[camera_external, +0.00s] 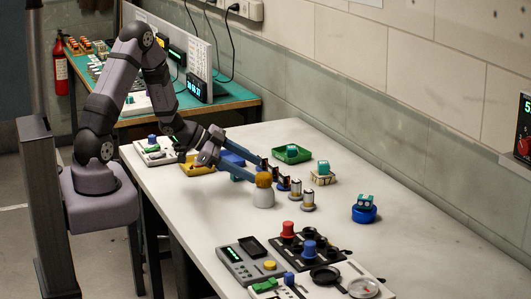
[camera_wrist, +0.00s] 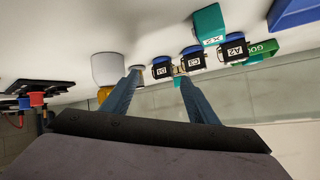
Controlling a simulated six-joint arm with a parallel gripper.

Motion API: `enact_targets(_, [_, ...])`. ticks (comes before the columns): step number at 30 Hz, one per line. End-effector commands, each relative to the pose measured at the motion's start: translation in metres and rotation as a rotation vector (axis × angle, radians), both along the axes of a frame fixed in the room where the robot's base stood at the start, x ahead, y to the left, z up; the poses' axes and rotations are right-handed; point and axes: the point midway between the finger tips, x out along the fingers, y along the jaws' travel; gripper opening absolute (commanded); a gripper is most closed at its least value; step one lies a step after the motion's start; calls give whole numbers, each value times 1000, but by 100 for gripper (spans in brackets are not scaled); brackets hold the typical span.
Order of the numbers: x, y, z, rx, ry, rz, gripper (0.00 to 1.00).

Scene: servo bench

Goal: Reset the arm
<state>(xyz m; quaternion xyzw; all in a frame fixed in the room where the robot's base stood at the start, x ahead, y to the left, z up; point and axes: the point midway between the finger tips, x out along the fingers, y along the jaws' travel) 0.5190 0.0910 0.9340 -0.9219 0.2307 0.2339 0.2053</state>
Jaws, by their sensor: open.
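My arm reaches over the white table (camera_external: 335,225) from the left. My gripper (camera_external: 258,170) is low over the middle of the table, its two blue fingers spread apart. In the wrist view my gripper (camera_wrist: 161,76) shows a clear gap with nothing held. Small dark labelled blocks stand just past the fingertips, marked D1 (camera_wrist: 161,70), C3 (camera_wrist: 192,59) and A2 (camera_wrist: 235,48). A white jar with an orange-brown top (camera_external: 263,190) stands close beside the fingertips. I cannot tell if a finger touches it.
Silver-topped cylinders (camera_external: 308,201) stand right of the gripper. Control panels (camera_external: 250,262) fill the front. The table's right side is mostly clear.

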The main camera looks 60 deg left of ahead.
Motion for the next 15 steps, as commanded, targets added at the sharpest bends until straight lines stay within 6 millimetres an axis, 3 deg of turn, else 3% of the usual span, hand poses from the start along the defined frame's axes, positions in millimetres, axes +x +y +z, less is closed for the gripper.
enact_targets(4, [-2,14,-1,115,129,181,54])
enact_targets(8, [-23,21,-2,166,261,335,54])
enact_targets(11, [-50,17,-3,179,376,440,54])
enact_targets(15, [-101,-2,-4,162,563,560,54])
